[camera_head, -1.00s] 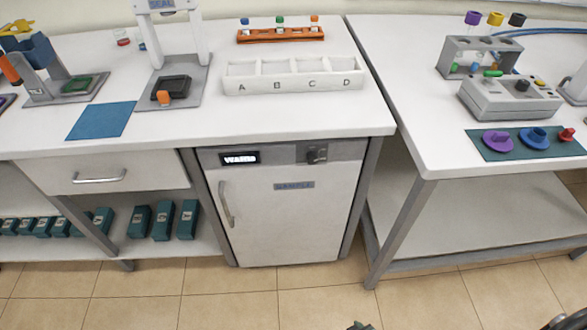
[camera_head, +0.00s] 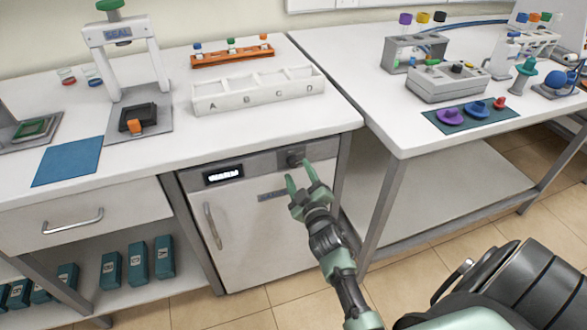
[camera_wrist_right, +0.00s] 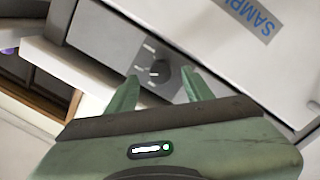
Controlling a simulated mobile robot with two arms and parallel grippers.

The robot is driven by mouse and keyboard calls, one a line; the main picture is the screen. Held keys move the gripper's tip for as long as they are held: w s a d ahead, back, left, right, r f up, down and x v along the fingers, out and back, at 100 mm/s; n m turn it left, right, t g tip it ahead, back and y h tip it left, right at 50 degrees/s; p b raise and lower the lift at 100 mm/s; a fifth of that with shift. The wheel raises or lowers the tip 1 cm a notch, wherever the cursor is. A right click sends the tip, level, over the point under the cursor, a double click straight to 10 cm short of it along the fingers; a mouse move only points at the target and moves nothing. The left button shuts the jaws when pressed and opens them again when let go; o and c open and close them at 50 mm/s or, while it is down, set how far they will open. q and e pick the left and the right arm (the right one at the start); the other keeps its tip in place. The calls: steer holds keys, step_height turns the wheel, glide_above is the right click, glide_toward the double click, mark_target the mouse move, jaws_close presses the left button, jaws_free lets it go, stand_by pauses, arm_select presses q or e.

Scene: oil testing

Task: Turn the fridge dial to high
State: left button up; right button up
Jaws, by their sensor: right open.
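The fridge (camera_head: 250,235) is a white cabinet under the bench with a grey top panel. Its dark dial (camera_head: 294,160) sits at the right of that panel, and a lit display (camera_head: 223,175) at the left reads "WARM". My right gripper (camera_head: 299,174) is open, its green fingertips just below and in front of the dial. In the right wrist view the dial (camera_wrist_right: 159,72) lies beyond and between the open fingertips (camera_wrist_right: 160,90); I cannot tell whether they touch it. My left gripper is not in view.
The bench edge (camera_head: 270,150) overhangs just above the fridge panel. The fridge handle (camera_head: 212,225) is on the door's left. The right table's leg (camera_head: 382,215) stands right of my arm. A white tray marked A to D (camera_head: 258,92) sits on the bench.

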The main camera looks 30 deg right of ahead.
mark_target(293, 162)
steer(key=shift+x, duration=1.1)
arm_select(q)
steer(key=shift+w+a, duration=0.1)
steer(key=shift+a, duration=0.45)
arm_select(e)
steer(key=shift+w, duration=0.3)
jaws_close()
